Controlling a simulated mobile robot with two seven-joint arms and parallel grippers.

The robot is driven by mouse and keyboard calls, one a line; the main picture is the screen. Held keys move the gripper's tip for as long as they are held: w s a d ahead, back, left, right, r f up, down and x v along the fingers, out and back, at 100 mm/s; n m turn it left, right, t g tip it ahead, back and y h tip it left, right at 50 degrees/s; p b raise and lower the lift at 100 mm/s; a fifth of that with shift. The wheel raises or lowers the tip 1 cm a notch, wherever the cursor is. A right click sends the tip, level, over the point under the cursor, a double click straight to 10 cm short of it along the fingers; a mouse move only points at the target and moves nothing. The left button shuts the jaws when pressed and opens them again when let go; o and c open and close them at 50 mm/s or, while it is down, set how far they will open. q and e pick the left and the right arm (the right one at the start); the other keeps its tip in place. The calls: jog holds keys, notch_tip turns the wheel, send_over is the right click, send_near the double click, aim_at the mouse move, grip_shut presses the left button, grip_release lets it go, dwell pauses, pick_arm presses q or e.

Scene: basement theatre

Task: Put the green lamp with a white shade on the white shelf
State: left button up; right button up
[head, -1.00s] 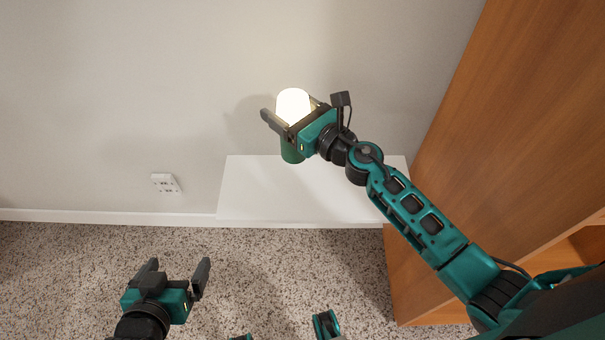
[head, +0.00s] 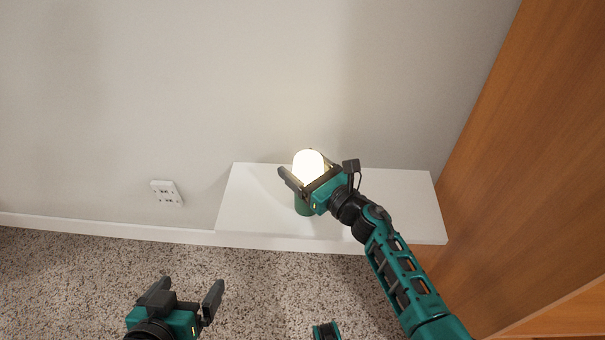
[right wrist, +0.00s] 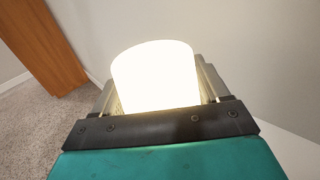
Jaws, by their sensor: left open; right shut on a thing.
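The lamp has a glowing white shade (head: 308,165) and a green base (head: 303,208). My right gripper (head: 306,178) is shut on the lamp, with its fingers on either side of the shade. The lamp looks upright over the middle of the white shelf (head: 385,205); I cannot tell whether its base touches the shelf. In the right wrist view the shade (right wrist: 155,78) fills the space between the fingers, and the base is hidden. My left gripper (head: 184,290) is open and empty, low in front of the shelf over the carpet.
A wooden cabinet (head: 510,180) stands right beside the shelf. The wall (head: 150,90) is behind it, with an outlet (head: 167,193) to the left. The shelf top is clear on both sides of the lamp. Speckled carpet (head: 80,280) lies in front.

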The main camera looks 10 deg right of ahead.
jog(key=shift+f, duration=0.15)
jog(key=o, duration=1.7)
jog(key=shift+c, duration=0.2)
